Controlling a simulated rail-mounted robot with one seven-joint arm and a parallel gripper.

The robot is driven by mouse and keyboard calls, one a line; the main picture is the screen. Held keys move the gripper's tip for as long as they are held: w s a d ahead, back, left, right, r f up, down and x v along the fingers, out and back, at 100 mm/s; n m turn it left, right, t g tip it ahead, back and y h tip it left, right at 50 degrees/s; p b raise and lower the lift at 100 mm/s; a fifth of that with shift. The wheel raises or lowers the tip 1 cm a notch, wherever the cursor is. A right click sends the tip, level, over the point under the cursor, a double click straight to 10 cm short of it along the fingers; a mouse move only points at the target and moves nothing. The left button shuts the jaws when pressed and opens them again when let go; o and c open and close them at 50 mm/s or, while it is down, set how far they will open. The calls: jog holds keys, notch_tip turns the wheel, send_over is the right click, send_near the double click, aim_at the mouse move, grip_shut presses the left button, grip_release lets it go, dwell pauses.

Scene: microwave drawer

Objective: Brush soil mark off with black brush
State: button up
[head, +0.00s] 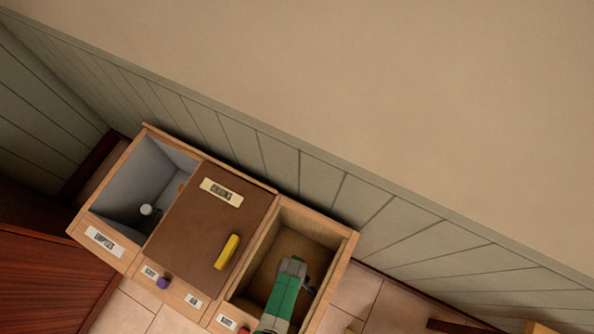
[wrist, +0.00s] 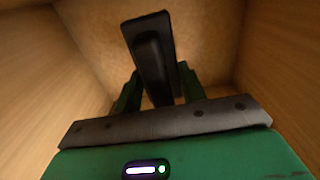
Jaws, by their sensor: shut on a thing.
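My gripper (head: 293,265) reaches down into the right-hand wooden compartment (head: 348,250). In the wrist view my gripper (wrist: 158,86) has its two dark green fingers shut on the black brush (wrist: 151,45). The brush is a long dark block, slightly tilted, sticking out beyond the fingertips over the compartment floor (wrist: 205,35). In the head view only a dark bit beside the fingers may be the brush. The floor is mottled brown; I cannot make out a distinct soil mark, and the brush hides part of it. I cannot tell whether the brush touches the floor.
Wooden walls (wrist: 40,70) stand close on both sides. A brown lid (head: 195,215) with a yellow handle (head: 227,252) covers the middle section. The left compartment (head: 145,175) is open, grey inside, with a small pale round object (head: 146,210). A purple knob (head: 163,282) sits on the front.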

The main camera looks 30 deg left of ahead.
jog(key=shift+f+m, duration=0.1)
jog(key=shift+m, duration=0.7)
